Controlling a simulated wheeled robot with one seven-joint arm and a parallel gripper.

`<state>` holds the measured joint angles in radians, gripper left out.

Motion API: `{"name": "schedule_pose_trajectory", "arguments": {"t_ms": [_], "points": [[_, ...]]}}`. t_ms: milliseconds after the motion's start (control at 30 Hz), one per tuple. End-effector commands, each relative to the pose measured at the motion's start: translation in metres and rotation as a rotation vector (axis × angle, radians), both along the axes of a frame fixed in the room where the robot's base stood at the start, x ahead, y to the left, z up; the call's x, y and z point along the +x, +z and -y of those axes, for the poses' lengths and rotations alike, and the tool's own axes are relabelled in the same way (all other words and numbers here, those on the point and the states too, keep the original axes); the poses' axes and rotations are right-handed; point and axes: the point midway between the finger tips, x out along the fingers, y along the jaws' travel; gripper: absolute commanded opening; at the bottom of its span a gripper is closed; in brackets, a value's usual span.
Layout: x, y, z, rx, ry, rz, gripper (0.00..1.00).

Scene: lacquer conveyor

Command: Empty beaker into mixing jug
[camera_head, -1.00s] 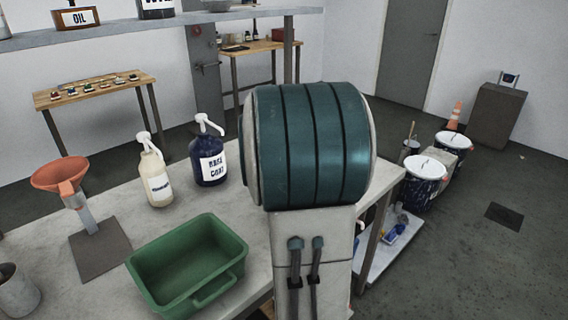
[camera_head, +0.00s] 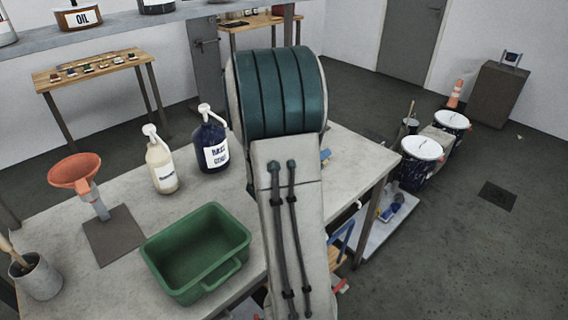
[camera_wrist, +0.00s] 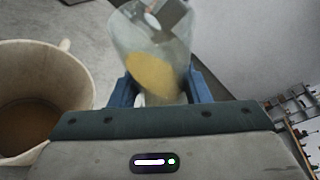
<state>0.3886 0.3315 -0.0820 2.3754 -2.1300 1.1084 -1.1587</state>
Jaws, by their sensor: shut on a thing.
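In the wrist view, a clear glass beaker (camera_wrist: 150,45) is between the blue fingers of my gripper (camera_wrist: 160,92), which is shut on it. Yellowish liquid (camera_wrist: 153,74) shows in the beaker. A pale cream mixing jug (camera_wrist: 82,78) with a small lip stands to the left of the beaker, apart from it in the picture. Brownish liquid (camera_wrist: 28,122) lies low inside the jug. In the head view my own arm hides the gripper, beaker and jug.
On the table (camera_head: 330,190) stand a green bin (camera_head: 195,285), an orange funnel on a stand (camera_head: 75,172), a cream pump bottle (camera_head: 161,168), a dark blue pump bottle (camera_head: 212,145) and a grey cup (camera_head: 40,278). Lidded buckets (camera_head: 421,150) stand on the floor at right.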

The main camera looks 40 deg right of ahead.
Motion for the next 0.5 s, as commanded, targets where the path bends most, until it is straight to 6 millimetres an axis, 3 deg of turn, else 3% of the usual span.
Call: {"name": "schedule_pose_trajectory", "arguments": {"t_ms": [500], "points": [[-0.001,-0.0017,0.0007,-0.038,0.001,-0.059,0.19]]}}
